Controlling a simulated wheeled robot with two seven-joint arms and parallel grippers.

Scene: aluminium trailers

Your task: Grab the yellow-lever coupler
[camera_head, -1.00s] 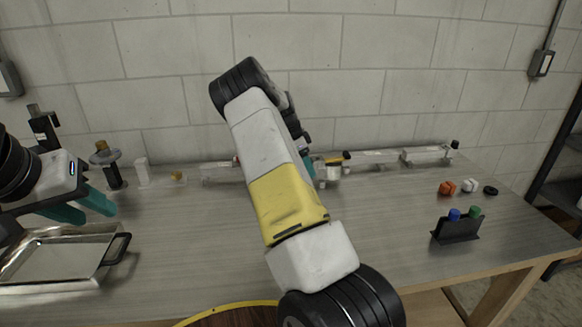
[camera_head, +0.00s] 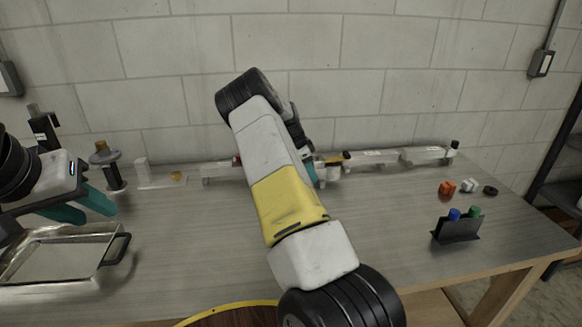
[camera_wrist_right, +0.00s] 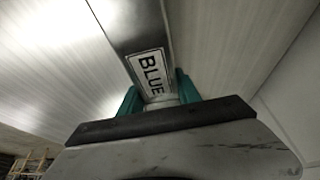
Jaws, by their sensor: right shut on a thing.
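My right gripper (camera_head: 319,172) is at the back of the bench, partly hidden behind my own arm. In the right wrist view its teal fingers (camera_wrist_right: 157,98) stand on both sides of a pale block at the end of a metal bar with a "BLUE" label (camera_wrist_right: 150,72). It is shut on this piece. In the head view a small yellow part (camera_head: 334,160), which looks like the coupler's lever, shows right beside this gripper. The lever does not show in the wrist view. My left gripper (camera_head: 82,206) is open and empty above the bench at the left.
Aluminium trailers (camera_head: 392,157) lie along the wall. A metal tray (camera_head: 50,262) with a black handle is at the front left. The middle right is clear.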

